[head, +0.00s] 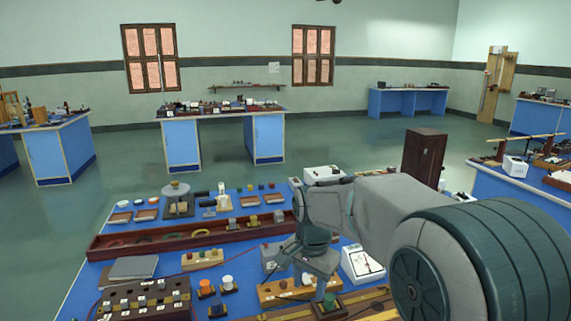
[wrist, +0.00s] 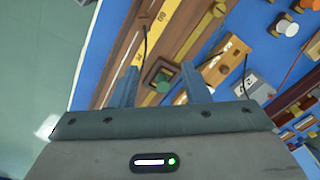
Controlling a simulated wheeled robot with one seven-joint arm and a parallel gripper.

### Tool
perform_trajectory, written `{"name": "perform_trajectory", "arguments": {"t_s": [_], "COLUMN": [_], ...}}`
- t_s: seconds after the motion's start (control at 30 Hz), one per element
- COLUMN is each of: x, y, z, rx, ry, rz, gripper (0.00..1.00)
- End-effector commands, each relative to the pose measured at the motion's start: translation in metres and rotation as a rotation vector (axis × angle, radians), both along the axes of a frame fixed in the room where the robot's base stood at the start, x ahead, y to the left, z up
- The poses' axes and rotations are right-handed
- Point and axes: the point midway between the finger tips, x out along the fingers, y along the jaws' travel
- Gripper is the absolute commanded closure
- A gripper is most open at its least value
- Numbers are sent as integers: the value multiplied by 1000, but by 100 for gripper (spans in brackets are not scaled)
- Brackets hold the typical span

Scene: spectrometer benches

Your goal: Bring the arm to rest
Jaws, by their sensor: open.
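My arm reaches in from the right of the head view and bends down over the near blue bench (head: 72,297). My gripper (head: 310,284) points down above the front part of this bench. In the wrist view my gripper (wrist: 159,74) shows two grey fingers spread apart with nothing held between them. A small dark block with a green top (wrist: 159,80) shows in the gap between the fingers, lower down on the bench; the gap in height cannot be told.
A long wooden rail with a yellow scale (wrist: 172,48) lies under the gripper. A tall dark wooden box (head: 424,155) stands behind the arm. A long red-brown tray (head: 125,243) and several small instruments crowd the bench. Open floor (head: 110,195) lies beyond it.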

Motion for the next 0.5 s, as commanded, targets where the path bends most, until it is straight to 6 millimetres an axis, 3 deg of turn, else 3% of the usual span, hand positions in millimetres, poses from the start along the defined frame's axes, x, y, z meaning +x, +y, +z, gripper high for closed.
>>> {"name": "perform_trajectory", "arguments": {"t_s": [0.23, 0.5], "x": [-68, -149], "y": [-45, -82], "z": [20, 15], "rx": [-16, -68], "ry": [-73, -149], "rz": [211, 468], "gripper": [57, 57]}}
